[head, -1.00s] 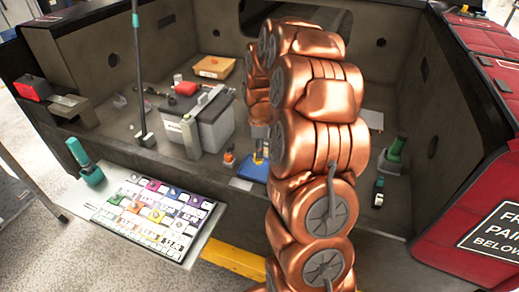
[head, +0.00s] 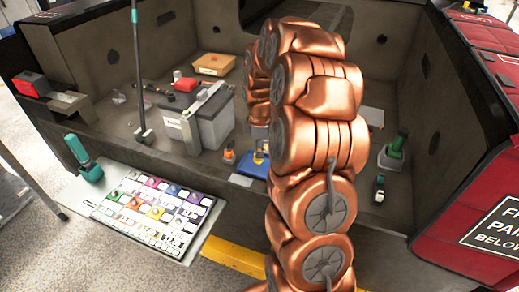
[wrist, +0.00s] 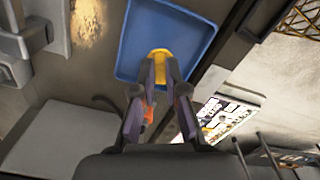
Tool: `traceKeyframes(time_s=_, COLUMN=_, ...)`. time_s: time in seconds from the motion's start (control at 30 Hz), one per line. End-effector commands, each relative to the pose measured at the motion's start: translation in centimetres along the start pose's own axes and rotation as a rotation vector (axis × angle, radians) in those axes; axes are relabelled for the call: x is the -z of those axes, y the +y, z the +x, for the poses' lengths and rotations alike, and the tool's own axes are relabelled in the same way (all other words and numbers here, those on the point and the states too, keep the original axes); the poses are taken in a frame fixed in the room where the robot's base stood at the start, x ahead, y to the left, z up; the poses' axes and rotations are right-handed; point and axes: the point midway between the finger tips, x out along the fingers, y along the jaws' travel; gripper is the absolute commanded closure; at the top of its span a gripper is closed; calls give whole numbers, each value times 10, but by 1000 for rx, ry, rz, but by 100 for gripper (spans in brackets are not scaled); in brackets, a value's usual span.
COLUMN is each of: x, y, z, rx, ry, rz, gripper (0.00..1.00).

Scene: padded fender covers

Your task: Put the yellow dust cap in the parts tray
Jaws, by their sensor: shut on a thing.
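The yellow dust cap (wrist: 160,54) is between the fingertips of my gripper (wrist: 160,66), which is shut on it. In the wrist view the cap appears over the near part of the blue parts tray (wrist: 158,22). I cannot tell whether it touches the tray floor. In the head view the blue tray (head: 251,166) lies on the grey floor of the bay, left of my arm, with its right part hidden by the arm. A bit of yellow, probably the cap, shows there (head: 261,159). The rest of the tray looks empty.
A grey battery-like box (head: 212,122) and a small orange item (head: 229,153) stand left of the tray. A green bottle (head: 397,146) is at the right. A dark pole (head: 138,75) stands at left.

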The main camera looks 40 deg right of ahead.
Motion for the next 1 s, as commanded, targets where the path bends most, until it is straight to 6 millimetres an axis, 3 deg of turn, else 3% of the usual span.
traceKeyframes(time_s=0.67, x=0, y=0, z=13, rx=0, ry=-1, rz=0, gripper=100)
traceKeyframes(time_s=0.7, x=0, y=0, z=13, rx=0, ry=0, rz=0, gripper=86)
traceKeyframes(time_s=1.0, x=0, y=0, z=13, rx=0, ry=0, rz=0, gripper=59)
